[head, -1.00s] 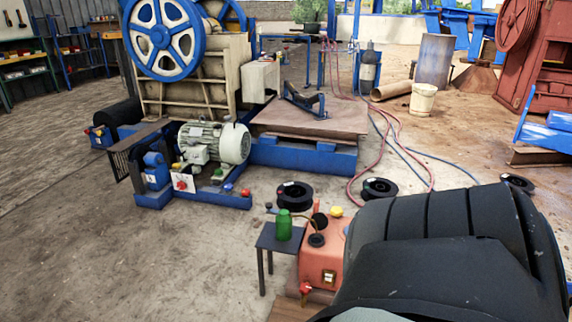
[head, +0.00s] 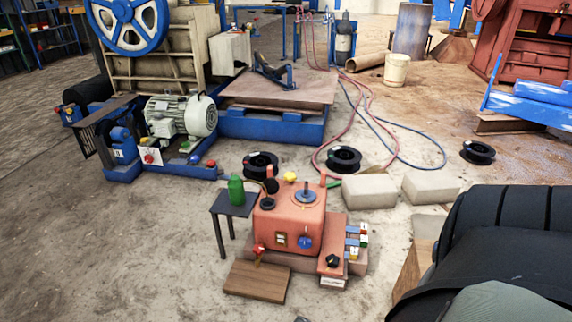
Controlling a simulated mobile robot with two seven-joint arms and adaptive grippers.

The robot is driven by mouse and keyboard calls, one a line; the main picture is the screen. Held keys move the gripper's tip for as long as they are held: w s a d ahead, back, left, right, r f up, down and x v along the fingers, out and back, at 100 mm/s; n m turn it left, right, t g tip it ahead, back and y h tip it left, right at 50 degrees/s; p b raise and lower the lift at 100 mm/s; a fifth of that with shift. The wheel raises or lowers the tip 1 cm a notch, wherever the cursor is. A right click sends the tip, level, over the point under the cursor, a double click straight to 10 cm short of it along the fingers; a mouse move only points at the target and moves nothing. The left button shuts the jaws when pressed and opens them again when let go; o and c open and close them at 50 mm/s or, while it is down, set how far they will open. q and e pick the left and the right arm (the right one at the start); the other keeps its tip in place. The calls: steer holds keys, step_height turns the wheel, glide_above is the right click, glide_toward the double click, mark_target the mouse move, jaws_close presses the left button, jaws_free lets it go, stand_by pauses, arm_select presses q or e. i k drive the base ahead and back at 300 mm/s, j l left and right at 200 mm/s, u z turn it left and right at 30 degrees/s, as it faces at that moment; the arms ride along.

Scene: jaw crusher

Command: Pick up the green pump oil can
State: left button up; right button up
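The green pump oil can (head: 236,191) stands upright on a small dark side table (head: 222,206) in the lower middle of the head view. An orange-red machine box (head: 290,222) with knobs and buttons stands right beside it, on the can's right. A thin dark spout or lever seems to lie between the can and the box. Neither of my grippers is in view. A large black ribbed part fills the lower right corner, well apart from the can.
A wooden board (head: 257,281) lies on the floor before the box. Two pale blocks (head: 369,191) and several black spools (head: 344,160) lie behind it. Red and blue hoses cross the floor. A motor (head: 183,117) on a blue base stands left. The floor at lower left is clear.

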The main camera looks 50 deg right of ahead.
mark_target(235, 185)
steer(key=i+z, duration=0.1)
steer(key=z, duration=0.4)
steer(key=i+z, duration=0.1)
steer(key=z, duration=0.35)
steer(key=i+z, duration=0.1)
steer(key=z, duration=0.4)
steer(key=i+j, duration=0.6)
steer(key=j, duration=0.15)
